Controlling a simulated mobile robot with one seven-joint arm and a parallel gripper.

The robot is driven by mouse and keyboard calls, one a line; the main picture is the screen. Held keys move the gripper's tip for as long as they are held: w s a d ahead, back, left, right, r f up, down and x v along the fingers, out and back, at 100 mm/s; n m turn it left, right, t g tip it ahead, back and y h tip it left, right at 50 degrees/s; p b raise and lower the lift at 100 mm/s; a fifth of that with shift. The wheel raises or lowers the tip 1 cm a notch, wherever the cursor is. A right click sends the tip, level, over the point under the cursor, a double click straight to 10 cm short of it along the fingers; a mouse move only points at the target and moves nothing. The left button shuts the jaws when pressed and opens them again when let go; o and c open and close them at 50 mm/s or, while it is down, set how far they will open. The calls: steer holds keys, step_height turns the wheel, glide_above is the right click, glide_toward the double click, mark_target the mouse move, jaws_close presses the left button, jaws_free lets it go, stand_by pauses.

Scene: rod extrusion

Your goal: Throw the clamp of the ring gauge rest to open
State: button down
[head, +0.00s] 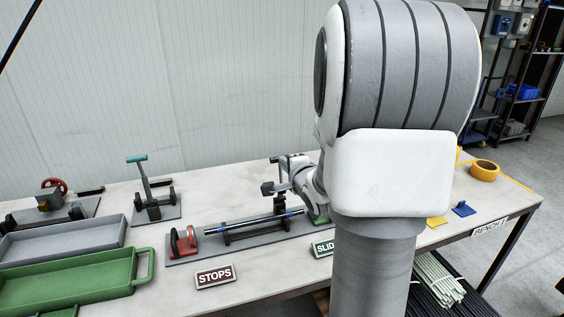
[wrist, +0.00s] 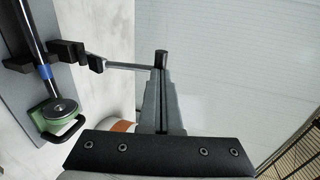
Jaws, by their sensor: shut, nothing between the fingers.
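The long fixture's grey base (head: 190,250) carries a dark rod with blue bands (head: 262,220), a red ring-like part (head: 183,241) at its left end and a green part at its right. I take its dark clamp (head: 272,188) as the task's clamp; no label confirms this. In the wrist view, a thin lever runs right from the black clamp block (wrist: 96,62) to a black grip (wrist: 161,58). My gripper (wrist: 160,72) is shut and empty, its tips right at this grip. Whether they touch is unclear. The green part (wrist: 60,113) is below left.
Left on the bench are a teal-handled lever stand (head: 150,195), a red-wheeled fixture (head: 55,198), a grey tray (head: 65,240) and a green tray (head: 85,278). A yellow tape roll (head: 484,170) lies right. My arm hides the bench's middle right.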

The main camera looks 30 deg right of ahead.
stand_by(0.5)
steer(key=w+r+p, duration=0.1)
steer(key=p, duration=0.2)
steer(key=shift+d+g, duration=0.15)
steer(key=shift+g, duration=0.15)
steer(key=shift+w+d+g+y+p, duration=0.1)
steer(key=shift+w+g+y+p, duration=0.3)
steer(key=shift+p, duration=0.75)
steer(key=shift+w+d+f+g+p, duration=0.1)
steer(key=shift+w+f+g+p, duration=0.15)
steer(key=shift+w+p, duration=0.45)
steer(key=shift+s, duration=0.3)
